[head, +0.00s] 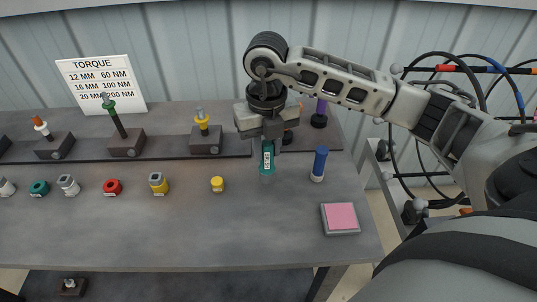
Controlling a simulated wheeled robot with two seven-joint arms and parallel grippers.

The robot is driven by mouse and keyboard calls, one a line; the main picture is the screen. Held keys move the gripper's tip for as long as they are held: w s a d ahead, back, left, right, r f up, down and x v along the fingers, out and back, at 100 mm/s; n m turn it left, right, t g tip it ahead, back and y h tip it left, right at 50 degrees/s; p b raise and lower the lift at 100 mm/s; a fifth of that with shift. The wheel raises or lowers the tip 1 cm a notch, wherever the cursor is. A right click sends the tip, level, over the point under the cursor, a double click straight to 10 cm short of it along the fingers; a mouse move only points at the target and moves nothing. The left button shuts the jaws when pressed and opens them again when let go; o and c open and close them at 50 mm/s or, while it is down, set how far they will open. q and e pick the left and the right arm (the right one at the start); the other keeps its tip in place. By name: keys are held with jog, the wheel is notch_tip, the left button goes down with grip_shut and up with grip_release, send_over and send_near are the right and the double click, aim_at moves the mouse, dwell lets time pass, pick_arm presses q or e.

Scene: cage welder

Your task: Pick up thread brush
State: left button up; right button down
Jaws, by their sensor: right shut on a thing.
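My right gripper (267,142) points down over the back right part of the workbench. It is shut on the thread brush (267,158), seen as an upright teal-green piece with a white label and a greyish lower end. The jaws hide its upper part. I cannot tell whether its lower end touches the bench. My left gripper is not in view.
A blue cylinder (319,164) stands just right of the brush, and a small yellow piece (217,184) to its left. A pink-topped pad (340,217) lies near the right edge. Several dark blocks with posts, including one yellow-collared block (205,139), line the back. The front middle is clear.

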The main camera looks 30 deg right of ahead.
jog(key=s+a+r, duration=0.7)
jog(key=a+r, duration=0.1)
jog(key=a, duration=0.3)
jog(key=shift+s+r, duration=0.15)
jog(key=shift+r, duration=0.25)
